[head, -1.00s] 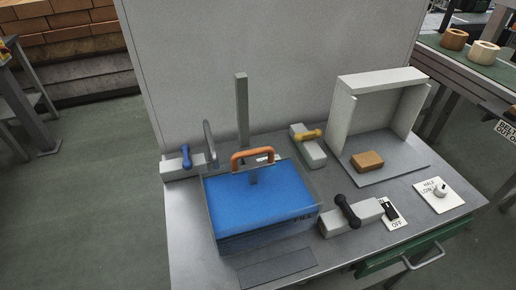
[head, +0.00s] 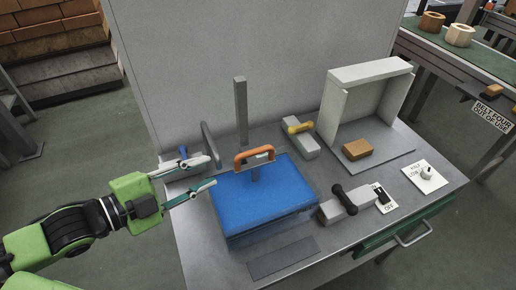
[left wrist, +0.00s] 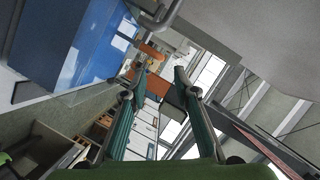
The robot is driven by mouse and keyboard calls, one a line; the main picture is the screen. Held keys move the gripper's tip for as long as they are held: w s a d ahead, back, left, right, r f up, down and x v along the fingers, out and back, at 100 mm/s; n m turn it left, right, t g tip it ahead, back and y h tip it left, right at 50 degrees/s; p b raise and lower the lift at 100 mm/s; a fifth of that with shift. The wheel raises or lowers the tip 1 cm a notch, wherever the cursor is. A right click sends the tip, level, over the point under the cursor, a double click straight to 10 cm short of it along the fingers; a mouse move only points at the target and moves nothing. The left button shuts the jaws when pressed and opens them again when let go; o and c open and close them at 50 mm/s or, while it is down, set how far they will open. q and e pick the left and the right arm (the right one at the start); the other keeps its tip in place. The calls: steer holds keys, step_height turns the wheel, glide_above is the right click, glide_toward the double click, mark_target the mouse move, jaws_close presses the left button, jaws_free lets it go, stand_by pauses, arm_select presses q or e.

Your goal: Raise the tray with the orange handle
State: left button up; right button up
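The tray (head: 265,200) has a flat blue top and stands on the grey bench. Its orange handle (head: 254,155) arches over the tray's back edge, on a dark stem. In the left wrist view the blue tray (left wrist: 70,40) fills the upper left, and the orange handle (left wrist: 150,50) shows beyond the fingers. My left gripper (head: 212,172) is just left of the tray, its two fingers apart and pointing right towards the handle. The left gripper (left wrist: 160,80) looks empty between its fingertips. A gap remains between it and the handle. My right gripper is not in view.
A grey post (head: 241,110) and a curved grey bar (head: 210,145) stand behind the tray. A blue-handled block (head: 183,153) is partly behind my gripper. A yellow-handled block (head: 299,138), a black-handled block (head: 346,203) and a white open box (head: 370,72) lie to the right.

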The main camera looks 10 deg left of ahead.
mark_target(244, 157)
arm_select(q)
steer(key=shift+h, duration=0.3)
steer(key=x, duration=0.6)
steer(key=shift+s+d+r+b, duration=0.25)
steer(key=shift+d+r+b, duration=0.1)
steer(key=shift+r+b, duration=0.05)
steer(key=p+x, duration=0.1)
steer(key=x, duration=0.6)
steer(key=shift+w+d+f+p, duration=0.25)
steer(key=shift+w+d+p, duration=0.05)
steer(key=shift+w, duration=0.1)
jaws_close()
